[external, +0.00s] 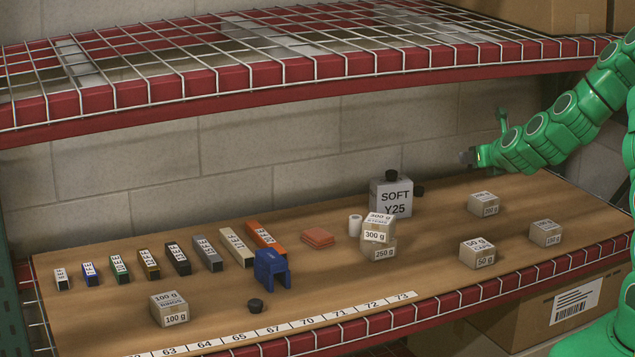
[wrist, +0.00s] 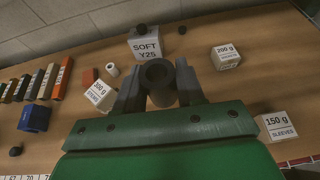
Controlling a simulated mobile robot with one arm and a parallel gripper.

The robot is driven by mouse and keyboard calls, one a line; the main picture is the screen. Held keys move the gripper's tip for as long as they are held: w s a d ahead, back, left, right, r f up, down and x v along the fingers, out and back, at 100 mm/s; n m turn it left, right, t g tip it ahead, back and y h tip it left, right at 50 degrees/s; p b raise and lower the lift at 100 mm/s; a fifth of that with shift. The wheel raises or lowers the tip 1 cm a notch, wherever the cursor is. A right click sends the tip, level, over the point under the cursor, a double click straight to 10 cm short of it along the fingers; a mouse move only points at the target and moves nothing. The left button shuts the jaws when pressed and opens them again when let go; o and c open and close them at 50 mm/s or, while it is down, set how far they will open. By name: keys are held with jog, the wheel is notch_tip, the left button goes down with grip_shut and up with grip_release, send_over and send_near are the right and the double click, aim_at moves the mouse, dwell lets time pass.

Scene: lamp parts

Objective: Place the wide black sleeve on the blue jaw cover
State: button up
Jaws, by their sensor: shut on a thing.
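My gripper (external: 468,157) is raised above the back right of the shelf board in the external view. In the wrist view my gripper (wrist: 159,88) is shut on a dark hollow tube, the wide black sleeve (wrist: 158,72), its open end facing the camera. The sleeve is too small to make out clearly in the external view. The blue jaw cover (external: 270,268) stands on the board left of centre, well to the left of my gripper and apart from it. It also shows at the left of the wrist view (wrist: 34,118).
A SOFT Y25 box (external: 391,197) with small black parts stands behind stacked weight boxes (external: 379,236). A small black part (external: 255,305) lies in front of the blue cover, and a row of coloured blocks (external: 178,258) behind it. A wire shelf (external: 230,75) hangs above.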

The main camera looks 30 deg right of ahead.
jog(key=shift+s+a+r, duration=0.2)
jog(key=shift+a+r, duration=0.2)
jog(key=shift+r, duration=0.15)
jog(key=w+a+f+m+h, duration=0.1)
jog(key=w+a, duration=0.1)
jog(key=a, duration=0.8)
jog(key=w+a+f+m+h, duration=0.1)
jog(key=w+a+f, duration=0.1)
jog(key=a, duration=0.9)
jog(key=s+a+m+h, duration=0.1)
jog(key=s+a, duration=0.3)
jog(key=a, duration=0.6)
jog(key=s+a, duration=0.3)
jog(key=a, duration=0.6)
send_over(271, 256)
jog(key=s+d, duration=0.1)
jog(key=s, duration=0.2)
jog(key=f, duration=0.7)
jog(key=shift+w+d, duration=0.15)
jog(key=shift+w, duration=0.1)
jog(key=shift+g, duration=0.3)
jog(key=shift+w+a+f, duration=0.3)
jog(key=shift+w+f, duration=0.3)
jog(key=shift+f, duration=0.3)
jog(key=shift+w+a+f, duration=0.3)
jog(key=shift+w+f, duration=0.3)
jog(key=shift+f, duration=1.8)
